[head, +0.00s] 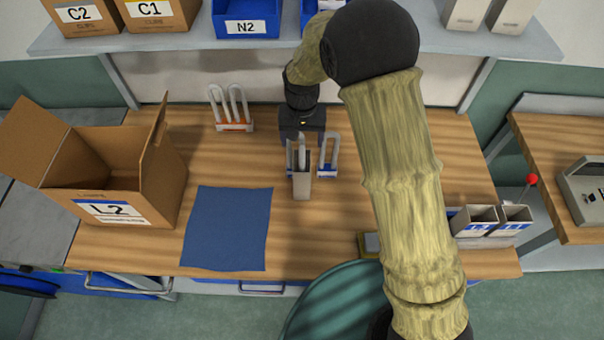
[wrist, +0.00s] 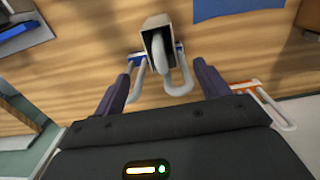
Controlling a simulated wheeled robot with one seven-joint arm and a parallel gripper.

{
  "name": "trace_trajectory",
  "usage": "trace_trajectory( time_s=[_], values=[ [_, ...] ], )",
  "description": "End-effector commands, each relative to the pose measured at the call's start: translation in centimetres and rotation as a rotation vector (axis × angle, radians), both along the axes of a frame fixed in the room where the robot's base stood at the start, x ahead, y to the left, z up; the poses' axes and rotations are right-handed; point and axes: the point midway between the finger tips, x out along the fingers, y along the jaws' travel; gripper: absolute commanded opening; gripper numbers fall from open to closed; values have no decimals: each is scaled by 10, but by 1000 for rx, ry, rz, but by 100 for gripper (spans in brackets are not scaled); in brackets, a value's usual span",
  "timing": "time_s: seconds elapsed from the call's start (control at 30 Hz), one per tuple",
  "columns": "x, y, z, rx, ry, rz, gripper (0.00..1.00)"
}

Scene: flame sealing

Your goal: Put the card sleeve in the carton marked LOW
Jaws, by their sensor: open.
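A pale grey card sleeve (head: 302,185), open at its end, is at the blue-based rack (head: 328,168) of clear bent tubes near the table's middle. It also shows in the wrist view (wrist: 148,24), with a bent tube at its mouth. My gripper (head: 302,148) is above and behind the sleeve. In the wrist view its open fingers (wrist: 162,72) are on either side of the tubes, with nothing gripped. An open brown carton (head: 150,192) stands at left, labelled L2. I can read no LOW label.
A blue mat (head: 227,228) lies between carton and sleeve. An orange-based tube rack (head: 233,122) stands behind it. Two grey sleeves (head: 475,219) stand at the right. Cartons C1 (head: 160,12), C2 (head: 82,16) and blue bin N2 (head: 247,25) sit on the shelf.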

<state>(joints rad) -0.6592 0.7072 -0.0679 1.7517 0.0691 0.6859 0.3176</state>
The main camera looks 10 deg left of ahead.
Motion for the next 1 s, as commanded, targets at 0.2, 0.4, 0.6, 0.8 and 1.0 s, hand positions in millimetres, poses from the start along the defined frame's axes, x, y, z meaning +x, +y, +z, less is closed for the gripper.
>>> trace_trajectory(
  time_s=[0.2,0.4,0.6,0.8,1.0],
  values=[
    [0,0,-32,-2,3,0,75],
    [0,0,-48,0,0,0,75],
    [0,0,-49,1,-1,0,75],
    [1,0,-52,0,1,0,75],
    [1,0,-68,-2,3,0,75]
  ],
)
